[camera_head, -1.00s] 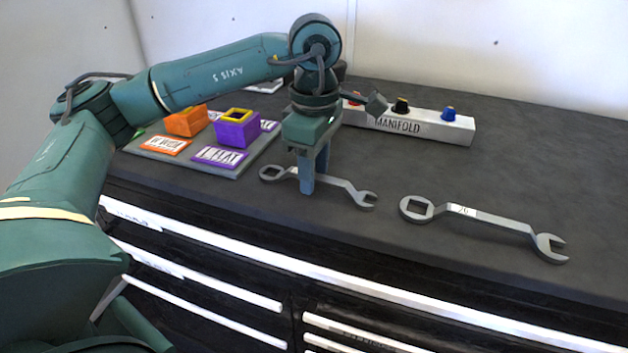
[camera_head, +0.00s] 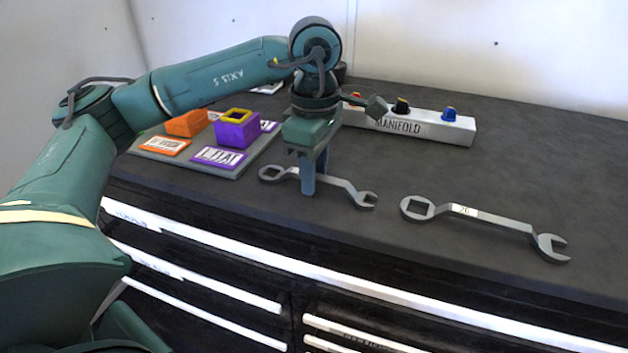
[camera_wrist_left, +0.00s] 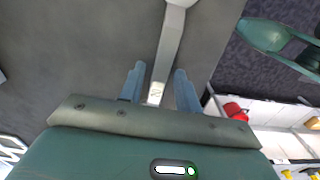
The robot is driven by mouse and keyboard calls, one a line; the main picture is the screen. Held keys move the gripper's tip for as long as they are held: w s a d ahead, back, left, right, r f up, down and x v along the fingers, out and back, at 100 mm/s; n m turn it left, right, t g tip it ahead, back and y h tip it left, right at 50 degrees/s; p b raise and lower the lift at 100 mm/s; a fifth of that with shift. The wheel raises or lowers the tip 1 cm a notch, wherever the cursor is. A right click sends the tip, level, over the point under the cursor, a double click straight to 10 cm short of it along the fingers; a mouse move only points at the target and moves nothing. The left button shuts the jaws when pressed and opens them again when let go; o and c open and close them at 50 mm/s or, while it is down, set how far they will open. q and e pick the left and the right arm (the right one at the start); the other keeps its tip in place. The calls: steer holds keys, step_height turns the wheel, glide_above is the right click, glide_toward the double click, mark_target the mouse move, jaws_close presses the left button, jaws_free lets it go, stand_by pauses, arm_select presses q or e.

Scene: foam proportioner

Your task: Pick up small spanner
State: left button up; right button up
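The small spanner (camera_head: 345,188) lies flat on the dark worktop, with its ring end to the left and its open jaw to the right. My left gripper (camera_head: 314,181) points down over its handle. In the left wrist view the spanner's handle (camera_wrist_left: 168,50) runs between the two blue fingers of the left gripper (camera_wrist_left: 159,74), with a gap on each side. The gripper is open and not closed on the handle. Part of the handle is hidden behind a finger in the head view.
A larger spanner (camera_head: 485,222) lies to the right. A white manifold block (camera_head: 425,128) with coloured knobs stands behind. A grey board (camera_head: 190,164) with orange and purple blocks (camera_head: 237,131) is at the left. The worktop's front edge is close, above drawers.

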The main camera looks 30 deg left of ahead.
arm_select(q)
jaws_close()
steer(key=shift+r, duration=0.1)
step_height(320, 180, up, 10)
steer(key=p, duration=0.2)
steer(key=shift+r, duration=0.2)
steer(key=shift+c, duration=1.9)
jaws_free()
jaws_close()
steer(key=shift+f, duration=0.1)
